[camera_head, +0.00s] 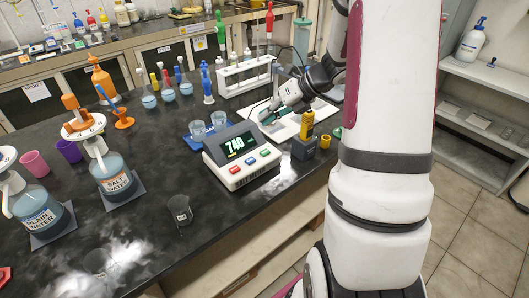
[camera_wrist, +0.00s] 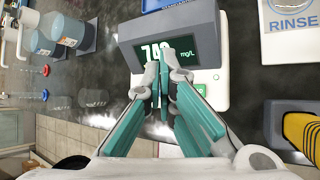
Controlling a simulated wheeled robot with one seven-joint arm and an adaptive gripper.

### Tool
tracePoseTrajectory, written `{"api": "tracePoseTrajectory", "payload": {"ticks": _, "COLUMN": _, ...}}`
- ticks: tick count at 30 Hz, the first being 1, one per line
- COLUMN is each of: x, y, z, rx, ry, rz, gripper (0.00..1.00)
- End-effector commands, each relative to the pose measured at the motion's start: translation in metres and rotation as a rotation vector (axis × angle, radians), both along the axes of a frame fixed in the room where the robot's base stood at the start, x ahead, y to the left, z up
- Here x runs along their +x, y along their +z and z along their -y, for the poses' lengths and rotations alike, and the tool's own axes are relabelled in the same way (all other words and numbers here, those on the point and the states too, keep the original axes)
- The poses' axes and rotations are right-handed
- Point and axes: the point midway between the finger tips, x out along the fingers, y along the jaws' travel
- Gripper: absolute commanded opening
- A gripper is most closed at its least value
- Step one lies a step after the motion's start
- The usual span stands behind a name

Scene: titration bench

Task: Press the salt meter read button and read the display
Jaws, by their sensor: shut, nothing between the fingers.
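The salt meter (camera_head: 242,170) is a white box on the dark bench with a tilted dark display (camera_head: 239,146). The lit display shows a number starting with 74; its last digit is hard to read. My gripper (camera_head: 265,119) is shut and empty, right of the display. In the wrist view, my shut teal fingertips (camera_wrist: 163,65) overlap the lower edge of the display (camera_wrist: 185,53), which shows mg/L, and hide much of the button area. I cannot tell whether they touch the meter.
Beakers (camera_head: 198,129) stand on a blue mat behind the meter. A yellow and dark tool (camera_head: 306,130) stands close to its right. An empty beaker (camera_head: 180,209) is front left. A salt water flask (camera_head: 114,178) and a plain water flask (camera_head: 38,213) stand further left.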

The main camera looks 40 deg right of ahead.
Motion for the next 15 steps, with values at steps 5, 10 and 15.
{"api": "tracePoseTrajectory", "payload": {"ticks": 5, "x": 0.002, "y": -0.022, "z": 0.000, "rx": 0.002, "ry": -0.002, "rz": -0.001, "gripper": 0.00}}
{"api": "tracePoseTrajectory", "payload": {"ticks": 10, "x": 0.003, "y": -0.045, "z": 0.000, "rx": 0.001, "ry": -0.001, "rz": -0.001, "gripper": 0.00}}
{"api": "tracePoseTrajectory", "payload": {"ticks": 15, "x": 0.002, "y": -0.065, "z": 0.000, "rx": 0.001, "ry": -0.001, "rz": -0.001, "gripper": 0.00}}
